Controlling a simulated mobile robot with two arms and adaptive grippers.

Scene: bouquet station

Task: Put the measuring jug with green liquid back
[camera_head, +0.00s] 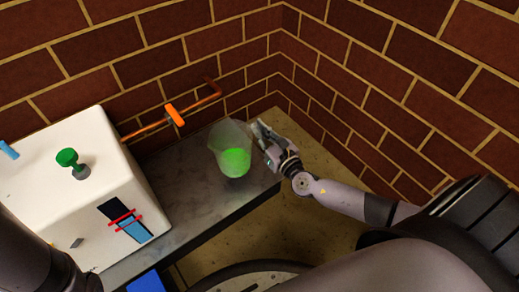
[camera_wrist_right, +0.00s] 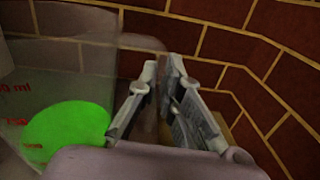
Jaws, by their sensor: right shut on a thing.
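The clear measuring jug (camera_head: 227,137) holds bright green liquid and is over the right part of the grey counter (camera_head: 190,211). I cannot tell whether its base touches the counter. My right gripper (camera_head: 262,138) is at the jug's right side, shut on its handle. In the right wrist view the jug (camera_wrist_right: 70,70), with red markings, is left of the right gripper (camera_wrist_right: 160,75), and the see-through handle passes between the fingers. My left gripper is out of view; only part of my left arm shows at the lower left.
A white box (camera_head: 60,160) with a green knob (camera_head: 68,158) stands on the counter's left. An orange pipe (camera_head: 150,130) with a valve runs along the brick wall behind. Brick walls meet in a corner behind the jug. A blue object (camera_head: 146,282) is at the bottom.

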